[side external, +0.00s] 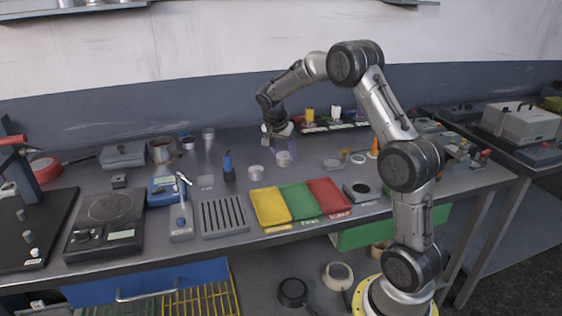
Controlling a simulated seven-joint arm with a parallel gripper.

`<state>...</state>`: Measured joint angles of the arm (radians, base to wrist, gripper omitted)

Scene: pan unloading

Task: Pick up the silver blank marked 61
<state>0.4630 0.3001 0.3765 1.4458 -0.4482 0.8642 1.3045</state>
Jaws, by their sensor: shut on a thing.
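My gripper (277,143) points down over the middle of the bench, toward the back. It is shut on a silver blank (283,159), a short pale cylinder at its lower end. The number on this blank is too small to read. I cannot tell whether the blank touches the bench or hangs just above it. A similar short silver cylinder (255,173) stands on the bench to the left and nearer, apart from my gripper. Its marking cannot be read either.
Yellow (270,207), green (299,201) and red (328,195) trays lie in front. A slotted grey rack (222,216) and a dark blue-topped tool (228,167) stand left. A dark rack of colored items (335,123) is behind. An orange cone (375,145) stands right.

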